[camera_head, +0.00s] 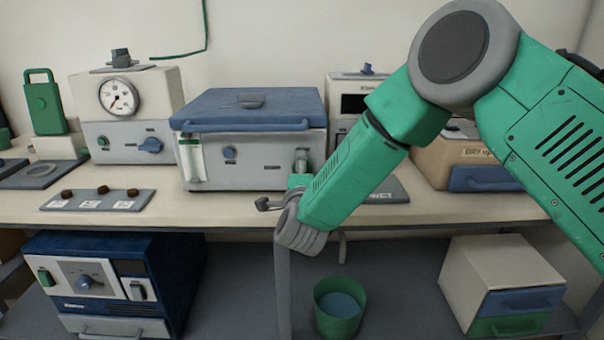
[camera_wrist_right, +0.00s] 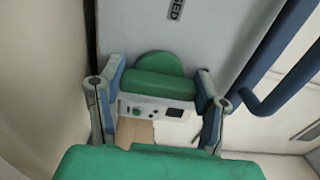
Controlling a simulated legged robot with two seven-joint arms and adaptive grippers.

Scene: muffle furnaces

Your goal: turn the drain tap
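A blue-lidded grey bath (camera_head: 250,150) stands on the bench in the head view. A small grey metal fitting that looks like the drain tap (camera_head: 302,160) is at the right of its front; its lower part is hidden by my right arm. My left gripper is not in view.
A green bucket (camera_head: 338,308) stands below the bench edge. A gauge box (camera_head: 125,110) is left of the bath, with a control plate (camera_head: 98,200) before it. A tan box (camera_head: 458,160) is at right. My right arm covers much of the right side.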

